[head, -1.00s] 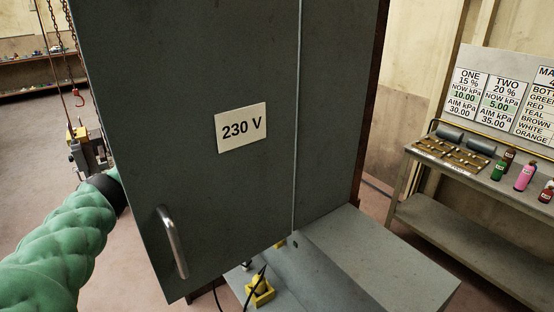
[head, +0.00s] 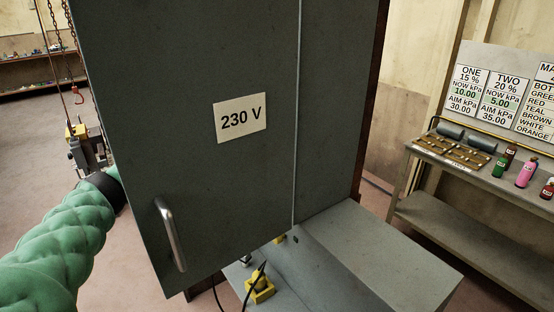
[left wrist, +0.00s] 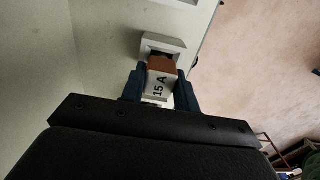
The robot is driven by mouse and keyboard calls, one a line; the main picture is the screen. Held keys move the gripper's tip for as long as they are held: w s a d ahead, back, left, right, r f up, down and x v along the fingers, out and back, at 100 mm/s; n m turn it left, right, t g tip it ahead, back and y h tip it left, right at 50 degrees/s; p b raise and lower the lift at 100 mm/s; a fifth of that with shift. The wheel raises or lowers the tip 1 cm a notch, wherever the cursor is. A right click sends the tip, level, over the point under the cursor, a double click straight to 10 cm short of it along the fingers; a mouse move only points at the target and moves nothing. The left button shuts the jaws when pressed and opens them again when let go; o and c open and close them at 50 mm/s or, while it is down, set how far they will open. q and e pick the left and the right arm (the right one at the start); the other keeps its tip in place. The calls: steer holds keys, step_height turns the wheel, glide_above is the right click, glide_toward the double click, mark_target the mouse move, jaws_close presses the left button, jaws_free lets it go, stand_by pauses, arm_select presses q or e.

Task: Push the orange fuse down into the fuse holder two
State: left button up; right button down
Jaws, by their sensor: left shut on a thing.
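In the left wrist view my left gripper (left wrist: 160,92) is shut on a pale fuse (left wrist: 158,84) marked "15 A". The fuse has an orange-brown end (left wrist: 162,65), which lies at the opening of a pale grey fuse holder (left wrist: 163,42) on a grey-green panel. I cannot tell how deep the fuse sits in it. No number shows on the holder. In the head view my green-sleeved left arm comes in from the left, and its gripper is hidden behind the grey door marked "230 V" (head: 241,121). My right gripper is not in view.
The door has a metal handle (head: 170,234) and fills the middle. A yellow item (head: 260,290) with a black cable lies below it. A bench (head: 480,175) with bottles stands at the right. In the wrist view, open floor (left wrist: 265,60) lies right of the panel.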

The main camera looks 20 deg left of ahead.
arm_select(q)
steer(key=shift+f, duration=0.2)
steer(key=o, duration=1.1)
steer(key=shift+r, duration=0.1)
step_height(320, 180, up, 6)
steer(key=b, duration=0.2)
steer(key=shift+b, duration=0.3)
steer(key=shift+r, duration=0.8)
